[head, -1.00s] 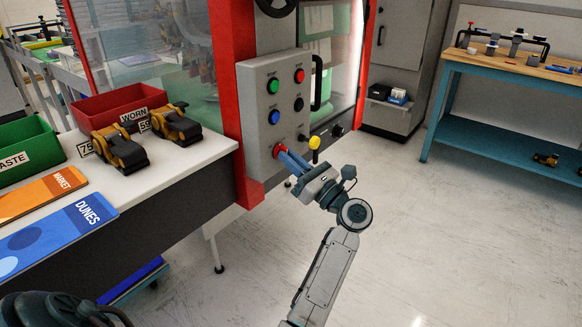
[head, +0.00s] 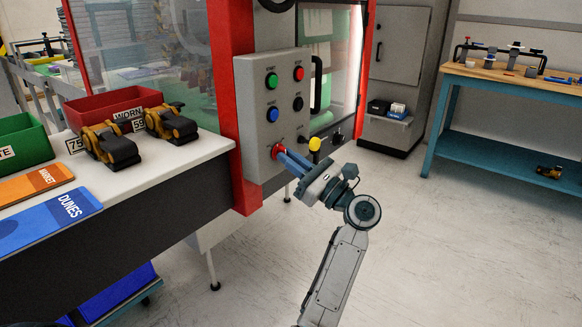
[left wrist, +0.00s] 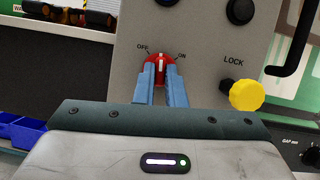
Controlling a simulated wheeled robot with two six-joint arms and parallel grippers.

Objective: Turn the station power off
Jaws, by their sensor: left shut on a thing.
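A red rotary power knob (left wrist: 160,66) with a white pointer bar sits on the grey control panel (left wrist: 215,45), between the OFF and ON labels. The pointer stands about upright in the left wrist view, between the two labels. The knob also shows low on the panel in the head view (head: 277,152). My left gripper (head: 283,156) has its blue fingers shut on the knob, one on each side; the fingers also show in the left wrist view (left wrist: 160,78). The fingers hide the knob's lower part. My right gripper is not in view.
A yellow lock knob (head: 314,144) sticks out just right of my fingers. Green, red, blue and black buttons (head: 272,83) are above. A black handle (head: 316,82) is at the panel's right. A white worktop (head: 160,158) lies left; floor to the right is clear.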

